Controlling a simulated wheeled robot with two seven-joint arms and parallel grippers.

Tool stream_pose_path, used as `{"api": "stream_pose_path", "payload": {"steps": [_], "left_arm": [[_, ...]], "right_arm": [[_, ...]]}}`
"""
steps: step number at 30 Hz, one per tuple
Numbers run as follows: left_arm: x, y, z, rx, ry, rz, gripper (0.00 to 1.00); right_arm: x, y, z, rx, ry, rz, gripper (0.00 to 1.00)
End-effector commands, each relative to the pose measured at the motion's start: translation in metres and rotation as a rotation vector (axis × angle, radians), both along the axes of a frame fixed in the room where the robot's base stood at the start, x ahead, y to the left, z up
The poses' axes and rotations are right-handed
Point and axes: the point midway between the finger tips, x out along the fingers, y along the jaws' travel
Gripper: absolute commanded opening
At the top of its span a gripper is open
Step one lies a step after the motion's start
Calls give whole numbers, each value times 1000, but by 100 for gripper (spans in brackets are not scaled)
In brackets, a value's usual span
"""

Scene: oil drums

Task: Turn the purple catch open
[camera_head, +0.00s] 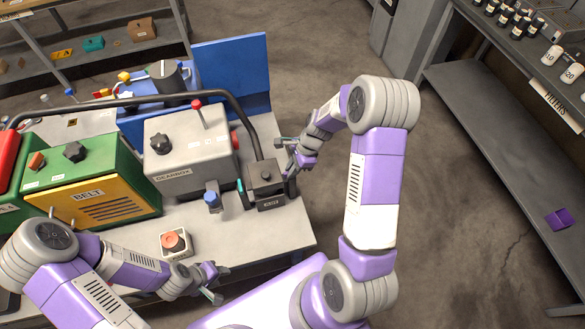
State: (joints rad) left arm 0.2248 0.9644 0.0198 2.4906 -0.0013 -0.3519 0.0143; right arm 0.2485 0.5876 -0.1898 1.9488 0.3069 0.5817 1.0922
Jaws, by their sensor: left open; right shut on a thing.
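I cannot make out a purple catch apart from my own purple arm parts. My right gripper (287,158) is at the right side of a small dark box (268,198) with a black knob on top. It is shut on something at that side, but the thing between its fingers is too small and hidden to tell. My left gripper (217,284) is open and empty. It is low over the table's front edge, to the right of a red push button (174,241).
A grey gearbox (175,163) with a red-tipped lever and a green-yellow belt box (90,190) stand on the workbench (295,237). A dark pipe (140,97) arches behind them. A blue knob (212,198) stands in front. A purple block (559,218) lies on the right shelf.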

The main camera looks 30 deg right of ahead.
Motion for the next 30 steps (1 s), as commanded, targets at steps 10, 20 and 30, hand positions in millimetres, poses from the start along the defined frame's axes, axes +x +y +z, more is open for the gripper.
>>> {"api": "stream_pose_path", "payload": {"steps": [10, 20, 30], "left_arm": [[0, 0, 8, 0, 0, 0, 43], [0, 0, 12, 0, 0, 0, 43], [0, 0, 13, 0, 0, 0, 43]], "right_arm": [[1, 0, 1, 0, 0, 238, 0], [2, 0, 1, -1, 0, 553, 0], [3, 1, 0, -1, 0, 878, 0]]}}
